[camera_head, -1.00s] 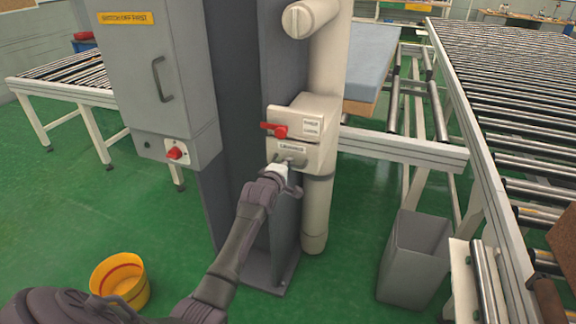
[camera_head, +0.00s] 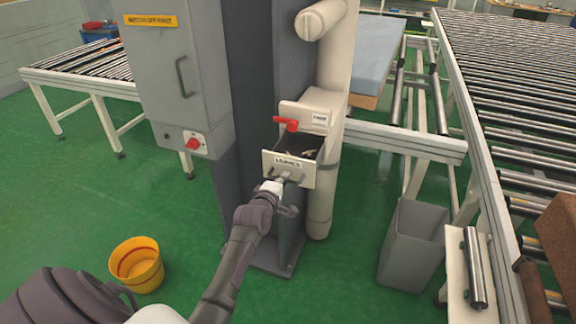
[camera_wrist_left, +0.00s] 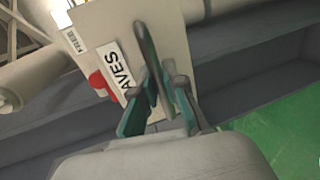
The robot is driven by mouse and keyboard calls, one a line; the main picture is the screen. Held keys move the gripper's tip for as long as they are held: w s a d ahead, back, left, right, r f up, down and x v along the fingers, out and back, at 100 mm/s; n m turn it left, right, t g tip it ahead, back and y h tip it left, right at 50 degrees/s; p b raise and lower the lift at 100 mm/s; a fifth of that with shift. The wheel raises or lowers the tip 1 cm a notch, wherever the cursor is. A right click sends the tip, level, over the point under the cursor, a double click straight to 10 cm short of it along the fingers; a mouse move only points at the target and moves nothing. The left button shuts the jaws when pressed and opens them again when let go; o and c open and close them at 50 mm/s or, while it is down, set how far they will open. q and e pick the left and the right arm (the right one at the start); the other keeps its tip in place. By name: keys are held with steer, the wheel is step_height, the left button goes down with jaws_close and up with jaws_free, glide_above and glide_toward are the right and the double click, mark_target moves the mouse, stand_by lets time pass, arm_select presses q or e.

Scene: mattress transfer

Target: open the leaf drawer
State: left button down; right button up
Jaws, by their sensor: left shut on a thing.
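The leaf drawer (camera_head: 304,171) has a cream front labelled "LEAVES" and sits in a cream box on a grey column. It stands pulled out, with its dark inside and some pale contents showing above the front. My left gripper (camera_head: 287,181) is shut on the drawer's handle, in front of the label. In the left wrist view the drawer front (camera_wrist_left: 105,28) and the handle (camera_wrist_left: 149,50) show between the teal-padded fingers (camera_wrist_left: 158,98). My right gripper is not in view.
A red lever (camera_head: 286,123) is on the box above the drawer. A grey cabinet (camera_head: 177,85) stands left of the column. A yellow bucket (camera_head: 137,268) and a grey bin (camera_head: 412,247) stand on the green floor. Roller conveyors (camera_head: 520,90) fill the right side.

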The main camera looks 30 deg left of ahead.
arm_select(q)
steer(key=f+p+v, duration=0.1)
steer(key=p+v, duration=0.1)
steer(key=v, duration=0.4)
steer(key=shift+f, duration=0.15)
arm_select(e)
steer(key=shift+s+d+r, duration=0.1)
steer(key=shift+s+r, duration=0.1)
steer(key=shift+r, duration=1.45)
arm_select(q)
steer(key=shift+s, duration=0.15)
steer(key=c, duration=1.2)
jaws_free()
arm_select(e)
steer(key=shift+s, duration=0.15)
arm_select(q)
steer(key=v, duration=1.2)
